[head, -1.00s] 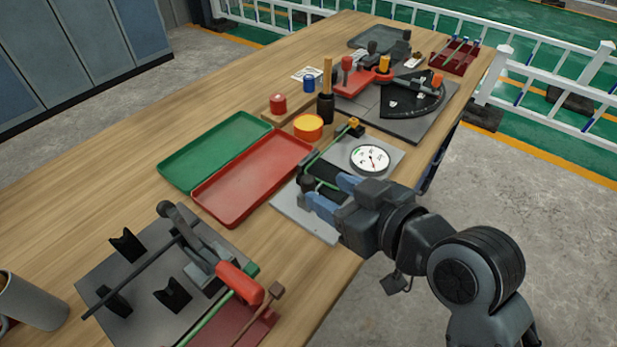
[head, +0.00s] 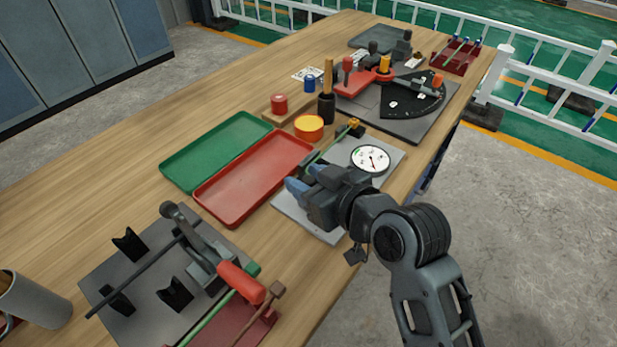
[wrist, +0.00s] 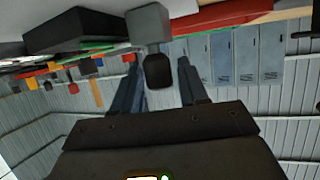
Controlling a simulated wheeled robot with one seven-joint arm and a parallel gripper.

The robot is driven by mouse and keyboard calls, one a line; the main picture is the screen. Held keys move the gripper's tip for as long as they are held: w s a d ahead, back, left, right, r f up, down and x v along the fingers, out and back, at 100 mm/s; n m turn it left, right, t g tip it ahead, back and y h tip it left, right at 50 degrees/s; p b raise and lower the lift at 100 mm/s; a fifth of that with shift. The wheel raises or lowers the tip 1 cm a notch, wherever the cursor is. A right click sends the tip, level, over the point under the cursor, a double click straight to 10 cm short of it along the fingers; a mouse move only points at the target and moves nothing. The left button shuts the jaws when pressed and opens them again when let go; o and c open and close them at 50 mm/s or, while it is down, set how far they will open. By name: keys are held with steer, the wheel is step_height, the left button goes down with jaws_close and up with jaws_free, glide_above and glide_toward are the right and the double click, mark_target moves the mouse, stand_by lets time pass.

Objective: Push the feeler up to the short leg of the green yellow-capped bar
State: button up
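The green bar (head: 323,153) with its yellow cap (head: 353,122) lies on a grey plate (head: 316,227) beside a round white dial (head: 370,158). My gripper (head: 299,187) is over the near part of this plate and hides the bar's near end, its short leg and the feeler in the head view. In the wrist view a grey block with a dark rounded knob (wrist: 158,70), likely the feeler's, stands between my two spread fingers (wrist: 161,67). Gaps show on both sides of the knob. A thin green length (wrist: 99,46) shows to its left.
A red tray (head: 225,217) and a green tray (head: 176,181) lie left of the plate. An orange-topped round tin (head: 309,128) and a black holder (head: 326,108) stand behind it. A fixture with a red-handled lever (head: 240,282) is at the front. The table's right edge is close.

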jaws_close()
